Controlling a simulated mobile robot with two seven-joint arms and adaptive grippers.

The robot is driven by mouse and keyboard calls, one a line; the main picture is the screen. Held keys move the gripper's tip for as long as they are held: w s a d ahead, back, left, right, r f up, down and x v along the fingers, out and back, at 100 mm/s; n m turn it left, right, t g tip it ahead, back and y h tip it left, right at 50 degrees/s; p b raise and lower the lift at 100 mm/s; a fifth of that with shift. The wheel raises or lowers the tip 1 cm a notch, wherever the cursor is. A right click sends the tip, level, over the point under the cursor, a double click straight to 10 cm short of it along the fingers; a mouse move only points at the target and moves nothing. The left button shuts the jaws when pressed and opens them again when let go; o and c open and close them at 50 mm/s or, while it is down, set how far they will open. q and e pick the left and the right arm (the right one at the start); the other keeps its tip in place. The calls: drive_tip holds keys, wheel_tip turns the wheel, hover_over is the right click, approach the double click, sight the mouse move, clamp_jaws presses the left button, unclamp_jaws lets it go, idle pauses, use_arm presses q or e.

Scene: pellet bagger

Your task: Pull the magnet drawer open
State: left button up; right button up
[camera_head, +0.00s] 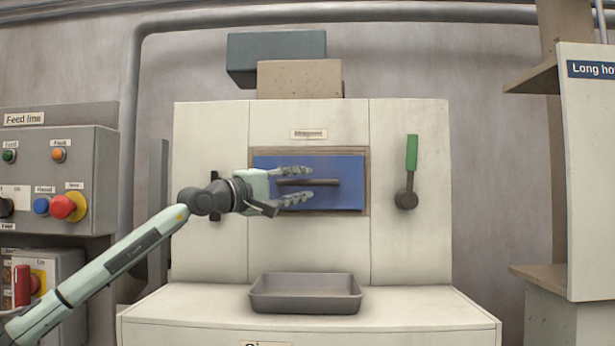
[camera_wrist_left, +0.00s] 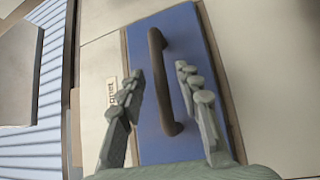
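The magnet drawer is a blue front panel (camera_head: 348,196) in a brown frame, set in the white cabinet under a small label. It looks flush with its frame. A dark bar handle (camera_head: 325,183) runs across it. My left gripper (camera_head: 308,184) is at the drawer with its fingers apart, one above and one below the handle. In the left wrist view the handle (camera_wrist_left: 165,85) lies between the open fingers (camera_wrist_left: 160,88), with a gap on both sides. The blue panel (camera_wrist_left: 190,40) fills the space behind it. My right gripper is not in view.
A grey tray (camera_head: 305,303) sits on the white ledge (camera_head: 200,310) below the drawer. A control box with buttons (camera_head: 60,180) stands at the left. Two boxes (camera_head: 299,80) rest on top of the cabinet.

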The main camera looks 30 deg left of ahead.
use_arm(q)
drive_tip(key=shift+x, duration=1)
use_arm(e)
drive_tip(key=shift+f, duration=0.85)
use_arm(q)
drive_tip(key=shift+c, duration=0.4)
clamp_jaws()
